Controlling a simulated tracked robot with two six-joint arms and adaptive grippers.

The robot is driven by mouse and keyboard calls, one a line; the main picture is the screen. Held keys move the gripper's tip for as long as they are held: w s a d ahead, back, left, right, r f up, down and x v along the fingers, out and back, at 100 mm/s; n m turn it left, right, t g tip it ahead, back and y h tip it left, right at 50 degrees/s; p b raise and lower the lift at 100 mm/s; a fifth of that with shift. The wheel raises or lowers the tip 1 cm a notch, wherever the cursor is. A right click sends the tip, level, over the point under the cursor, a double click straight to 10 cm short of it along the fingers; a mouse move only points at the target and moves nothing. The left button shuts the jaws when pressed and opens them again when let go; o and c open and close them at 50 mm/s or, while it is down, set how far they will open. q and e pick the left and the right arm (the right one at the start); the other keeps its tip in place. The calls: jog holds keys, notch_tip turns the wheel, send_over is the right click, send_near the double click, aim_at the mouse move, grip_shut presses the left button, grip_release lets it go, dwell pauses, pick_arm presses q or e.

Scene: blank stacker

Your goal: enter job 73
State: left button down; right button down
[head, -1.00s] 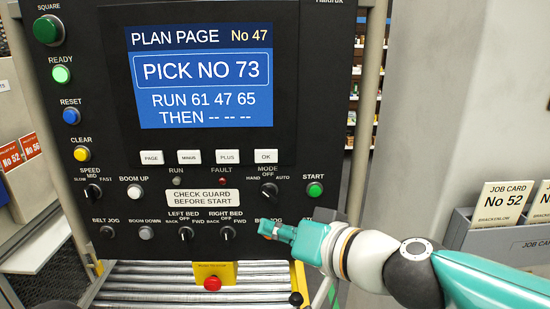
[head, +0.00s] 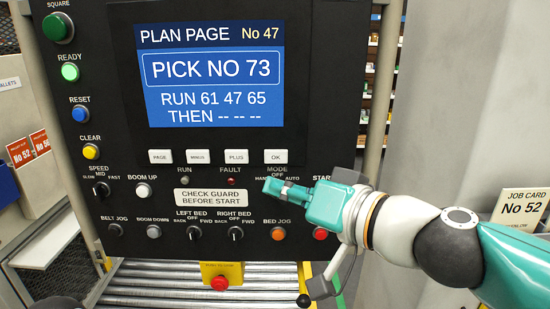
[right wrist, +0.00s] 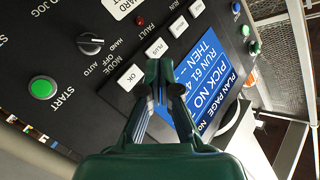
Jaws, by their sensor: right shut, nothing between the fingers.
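The black control panel carries a blue screen (head: 210,75) reading PLAN PAGE No 47, PICK NO 73, RUN 61 47 65, THEN followed by dashes. Below it are the white PAGE (head: 160,156), MINUS (head: 198,157), PLUS (head: 236,157) and OK (head: 276,157) keys. My right gripper (head: 270,186) is shut and empty, its tip just below the OK key and over the MODE switch area in the head view. In the right wrist view the shut fingertips (right wrist: 164,70) appear beside the OK key (right wrist: 132,77) and PLUS key (right wrist: 157,48). I cannot tell contact. My left gripper is not in view.
The MODE switch (right wrist: 91,43) and green START button (right wrist: 42,88) show in the right wrist view. The BED JOG button (head: 277,233) and a red stop button (head: 220,283) sit lower. A JOB CARD No 52 (head: 522,208) stands at right.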

aim_at(266, 160)
jog(key=shift+w, duration=3.35)
jog(key=shift+w, duration=0.1)
jog(key=shift+w, duration=0.3)
jog(key=shift+w+r, duration=0.1)
jog(key=shift+w, duration=0.25)
jog(key=shift+s, duration=0.85)
